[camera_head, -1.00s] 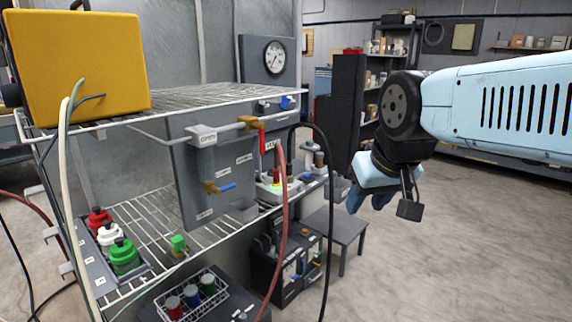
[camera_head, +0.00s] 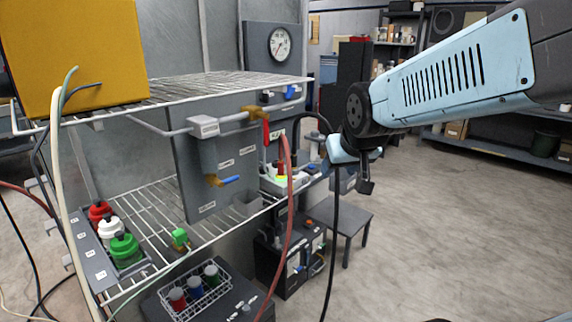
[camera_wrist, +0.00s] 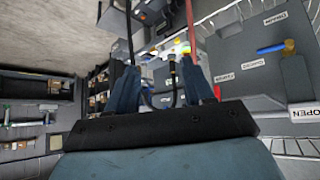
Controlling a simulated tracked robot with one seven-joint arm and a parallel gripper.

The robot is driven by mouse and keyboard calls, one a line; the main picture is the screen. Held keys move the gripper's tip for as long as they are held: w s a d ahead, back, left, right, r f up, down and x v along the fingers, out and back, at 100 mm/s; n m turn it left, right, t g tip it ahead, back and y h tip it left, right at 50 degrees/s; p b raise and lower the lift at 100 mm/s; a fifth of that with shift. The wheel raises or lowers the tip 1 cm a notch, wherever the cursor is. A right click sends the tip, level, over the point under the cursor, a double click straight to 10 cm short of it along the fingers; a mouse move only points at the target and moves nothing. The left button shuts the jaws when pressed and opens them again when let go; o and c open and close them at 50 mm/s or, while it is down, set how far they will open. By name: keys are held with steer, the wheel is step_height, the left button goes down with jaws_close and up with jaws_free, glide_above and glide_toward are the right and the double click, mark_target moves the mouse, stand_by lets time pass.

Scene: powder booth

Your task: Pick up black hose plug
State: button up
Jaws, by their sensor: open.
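The black hose (camera_head: 334,240) arches over the right end of the lower shelf and hangs down in the head view. In the wrist view, a dark hose end with a yellowish band, which looks like the black hose plug (camera_wrist: 173,72), lies between and beyond my fingers, with its hose curving below it. My gripper (camera_wrist: 160,70) is open, one finger on each side of it, not visibly touching it. In the head view my gripper (camera_head: 327,167) is beside the hose at the shelf's right end, its fingers partly hidden.
A red hose (camera_head: 288,215) hangs close left of the black hose. The wire shelf (camera_head: 160,225) holds a grey valve panel (camera_head: 225,165) and a tray of red, white and green bottles (camera_head: 95,260). A small table (camera_head: 345,220) stands behind. Floor at right is clear.

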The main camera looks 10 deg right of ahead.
steer(key=w+f+t, duration=0.2)
steer(key=w+f, duration=0.1)
steer(key=w, duration=0.5)
steer(key=w+f+t, duration=0.2)
steer(key=w+f, duration=0.1)
steer(key=w, duration=0.5)
steer(key=n+t+y, duration=0.1)
steer(key=t+y, duration=0.1)
steer(key=t, duration=0.4)
glide_toward(295, 160)
steer(key=w, duration=0.5)
steer(key=shift+w+a+f, duration=0.2)
steer(key=shift+w+a, duration=0.2)
steer(key=shift+w+a+r, duration=0.1)
steer(key=shift+w+r, duration=0.05)
steer(key=shift+w, duration=2.65)
jaws_close()
